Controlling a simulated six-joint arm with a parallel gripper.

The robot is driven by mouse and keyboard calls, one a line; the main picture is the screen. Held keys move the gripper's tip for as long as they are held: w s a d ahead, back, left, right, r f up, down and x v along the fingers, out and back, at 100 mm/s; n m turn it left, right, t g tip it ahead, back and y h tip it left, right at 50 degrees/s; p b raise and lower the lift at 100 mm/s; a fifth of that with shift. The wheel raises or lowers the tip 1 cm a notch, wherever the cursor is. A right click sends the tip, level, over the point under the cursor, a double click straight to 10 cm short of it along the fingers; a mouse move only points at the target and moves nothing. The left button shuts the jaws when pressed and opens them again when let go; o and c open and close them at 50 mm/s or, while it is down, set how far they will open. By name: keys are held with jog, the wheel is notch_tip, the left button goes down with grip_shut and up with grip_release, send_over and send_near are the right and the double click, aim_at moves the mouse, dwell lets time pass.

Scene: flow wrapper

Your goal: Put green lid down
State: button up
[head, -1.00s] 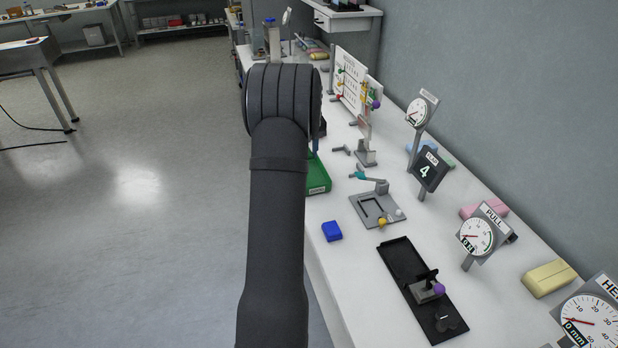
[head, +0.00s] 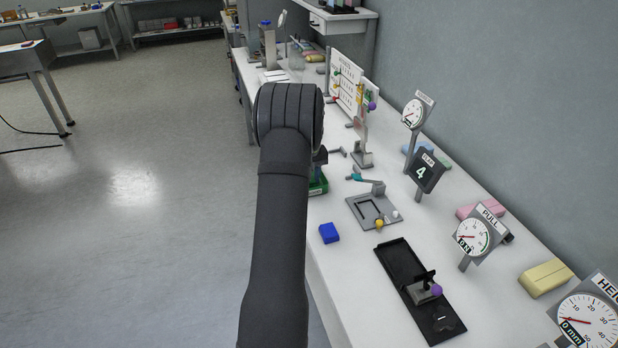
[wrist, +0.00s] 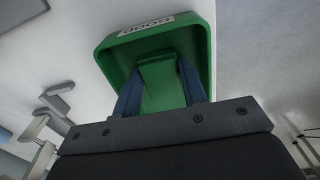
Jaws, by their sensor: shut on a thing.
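The green lid (wrist: 199,40) fills the upper middle of the wrist view, with a white label on its far edge. My gripper (wrist: 158,72) is shut on the raised green grip in the middle of the lid, one blue finger on each side. In the head view my arm hides the lid and most of the gripper.
A blue block (head: 328,233) lies near the table's left edge. A grey plate with a lever (head: 361,212) and a black tray (head: 398,262) stand to the right. Gauges and a display (head: 427,172) line the wall side. Bare table lies around the blue block.

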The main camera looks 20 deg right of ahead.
jog(key=shift+f, duration=0.1)
jog(key=o, duration=0.9)
notch_tip(320, 180, up, 12)
jog(key=shift+r, duration=0.1)
notch_tip(320, 180, down, 12)
jog(key=shift+f, duration=0.15)
jog(key=shift+r, duration=1.85)
jog(key=shift+f, duration=0.1)
